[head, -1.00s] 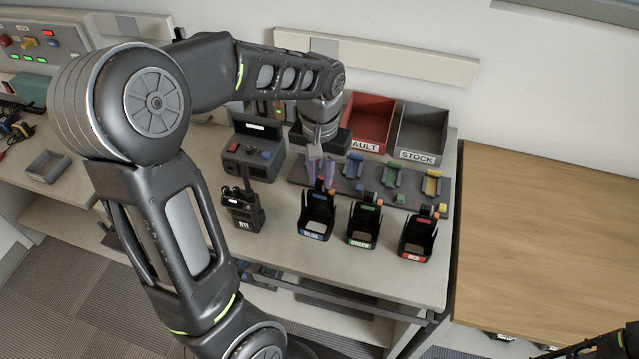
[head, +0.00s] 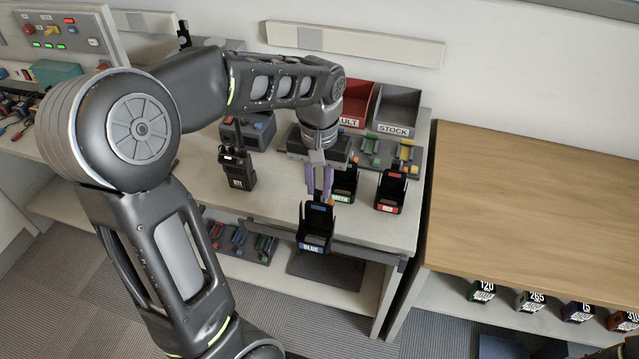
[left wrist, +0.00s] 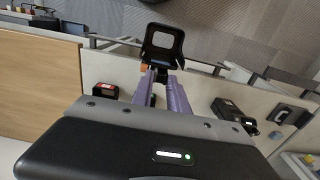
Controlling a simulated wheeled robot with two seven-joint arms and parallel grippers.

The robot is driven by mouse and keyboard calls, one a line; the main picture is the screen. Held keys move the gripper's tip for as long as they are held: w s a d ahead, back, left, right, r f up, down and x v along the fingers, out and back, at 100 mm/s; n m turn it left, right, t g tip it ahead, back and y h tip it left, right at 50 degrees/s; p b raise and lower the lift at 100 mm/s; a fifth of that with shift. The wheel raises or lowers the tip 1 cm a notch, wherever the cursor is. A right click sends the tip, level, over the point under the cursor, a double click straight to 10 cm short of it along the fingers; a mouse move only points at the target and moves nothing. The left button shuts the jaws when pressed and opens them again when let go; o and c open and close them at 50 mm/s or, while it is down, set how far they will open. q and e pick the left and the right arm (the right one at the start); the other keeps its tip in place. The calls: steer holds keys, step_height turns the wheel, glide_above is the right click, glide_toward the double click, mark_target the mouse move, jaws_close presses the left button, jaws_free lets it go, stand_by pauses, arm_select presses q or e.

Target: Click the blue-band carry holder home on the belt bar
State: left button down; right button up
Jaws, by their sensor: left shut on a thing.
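The blue-band carry holder (head: 315,225), a black open cradle with a blue BLUE label, hangs upright from my left gripper (head: 320,196). The purple fingers are shut on its upper back part. In the head view it appears in front of the worktable's front edge. In the left wrist view the holder (left wrist: 162,45) sits beyond the fingertips (left wrist: 160,78), with grey floor behind it. My right gripper does not show clearly.
The green holder (head: 343,185) and red holder (head: 391,190) stand on the worktable (head: 285,205), close behind the held one. A black radio (head: 237,170) stands left of them. STOCK (head: 399,108) and FAULT bins are at the back. A wooden-topped bench (head: 530,200) is at right.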

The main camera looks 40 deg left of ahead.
mark_target(319, 221)
arm_select(q)
steer(key=shift+f+b, duration=2.15)
steer(key=shift+f, duration=0.8)
steer(key=shift+f+b, duration=2.3)
steer(key=shift+f, duration=0.9)
steer(key=c, duration=1.2)
jaws_free()
step_height(319, 221, up, 8)
steer(key=shift+f, duration=0.1)
